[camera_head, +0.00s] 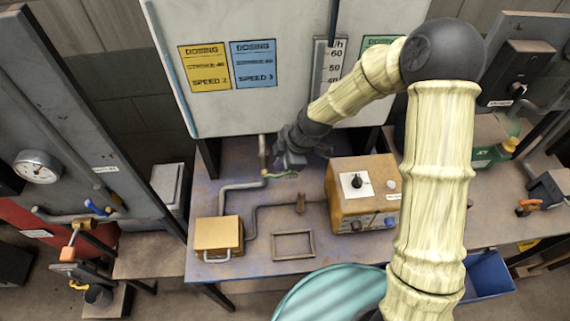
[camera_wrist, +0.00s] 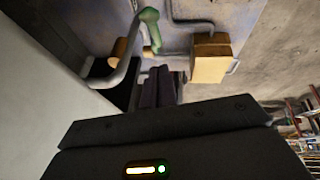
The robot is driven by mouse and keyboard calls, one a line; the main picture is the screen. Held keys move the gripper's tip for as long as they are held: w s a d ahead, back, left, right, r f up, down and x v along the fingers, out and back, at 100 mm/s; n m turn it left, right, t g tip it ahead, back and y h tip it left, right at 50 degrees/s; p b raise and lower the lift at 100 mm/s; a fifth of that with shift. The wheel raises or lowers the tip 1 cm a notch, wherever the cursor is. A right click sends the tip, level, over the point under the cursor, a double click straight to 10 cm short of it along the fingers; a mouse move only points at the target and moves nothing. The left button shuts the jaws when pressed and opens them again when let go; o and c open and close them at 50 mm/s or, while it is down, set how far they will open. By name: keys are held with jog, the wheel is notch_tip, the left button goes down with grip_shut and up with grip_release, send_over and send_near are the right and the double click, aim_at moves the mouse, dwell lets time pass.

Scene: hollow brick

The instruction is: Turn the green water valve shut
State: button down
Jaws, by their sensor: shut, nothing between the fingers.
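The green valve handle (camera_head: 283,174) sits on a grey pipe (camera_head: 240,186) at the back of the workbench, below the white tank panel. In the wrist view the green handle (camera_wrist: 151,30) shows as a lever with a rounded end, beyond my fingertips. My gripper (camera_head: 287,162) is close above the handle in the head view and partly hides the area behind it. In the wrist view my gripper (camera_wrist: 164,74) is shut and empty, with its dark fingers together. A gap seems to show between fingertips and handle; I cannot tell its depth.
A yellow box (camera_head: 218,234) stands at the front left of the bench. A control box (camera_head: 360,193) with knobs stands to the right, beside my arm. The white tank panel (camera_head: 285,110) rises behind the bench. An empty frame (camera_head: 293,246) lies at the bench front.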

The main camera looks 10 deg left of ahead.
aim_at(280, 174)
jog(key=shift+w+d+f+p, duration=0.2)
jog(key=shift+f+p, duration=0.05)
jog(key=shift+f, duration=0.35)
jog(key=shift+w+d+f+p, duration=0.2)
jog(key=shift+w+f+p, duration=0.1)
jog(key=shift+f, duration=0.35)
jog(key=shift+w+d+f+p, duration=0.15)
jog(key=shift+d+f+p, duration=0.1)
jog(key=shift+f, duration=0.35)
